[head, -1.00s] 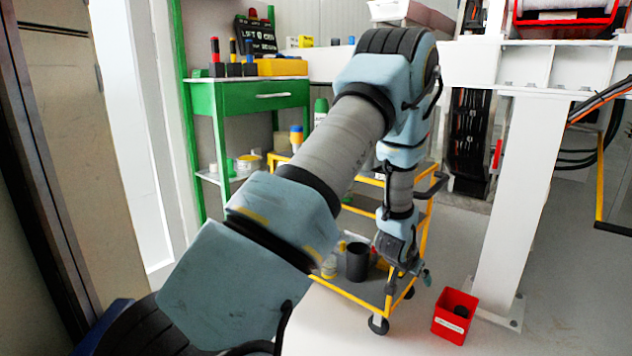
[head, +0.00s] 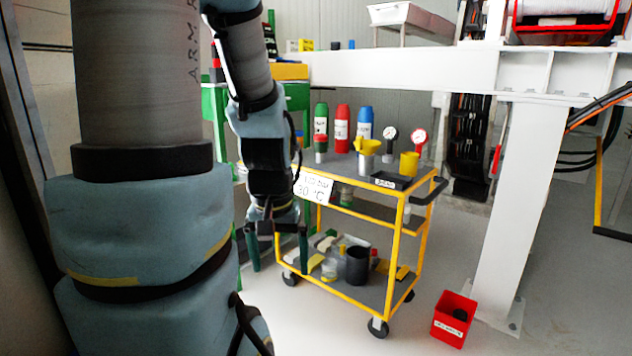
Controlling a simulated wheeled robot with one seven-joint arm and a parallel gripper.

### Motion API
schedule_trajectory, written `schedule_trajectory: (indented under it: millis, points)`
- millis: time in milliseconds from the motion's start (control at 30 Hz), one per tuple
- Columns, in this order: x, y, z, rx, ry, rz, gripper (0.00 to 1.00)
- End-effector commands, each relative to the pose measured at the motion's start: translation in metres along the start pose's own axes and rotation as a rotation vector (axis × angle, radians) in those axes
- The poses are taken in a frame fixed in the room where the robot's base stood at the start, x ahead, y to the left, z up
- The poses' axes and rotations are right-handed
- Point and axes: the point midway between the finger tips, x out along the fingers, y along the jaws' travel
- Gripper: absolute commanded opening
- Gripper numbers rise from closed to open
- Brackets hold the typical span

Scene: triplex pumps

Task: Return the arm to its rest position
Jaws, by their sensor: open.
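My arm stands upright at the left of the head view, with its large near links close to the camera. Its far part hangs down to my gripper (head: 279,255), which points downward with two dark fingers spread apart. I see nothing held between them. The gripper appears in front of the left end of a yellow-framed cart (head: 345,291); the gap to the cart cannot be told. My arm hides much of the green workbench behind it.
The cart carries green (head: 321,128), red (head: 342,125) and blue (head: 364,125) bottles, gauges (head: 390,134) and a yellow funnel (head: 368,146). A red bin (head: 453,319) stands on the floor by a white post (head: 515,200). A white beam (head: 400,68) crosses behind. The front floor is clear.

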Motion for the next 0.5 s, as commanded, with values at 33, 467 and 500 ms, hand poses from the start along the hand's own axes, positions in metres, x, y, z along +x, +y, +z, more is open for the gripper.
schedule_trajectory:
  millis: [33,467,500]
  points:
    - [-0.020,0.000,-0.003,0.000,0.000,0.000,0.98]
    - [-0.133,0.001,-0.019,0.001,0.002,0.000,0.98]
    - [-0.145,0.001,-0.021,0.002,0.002,0.000,0.98]
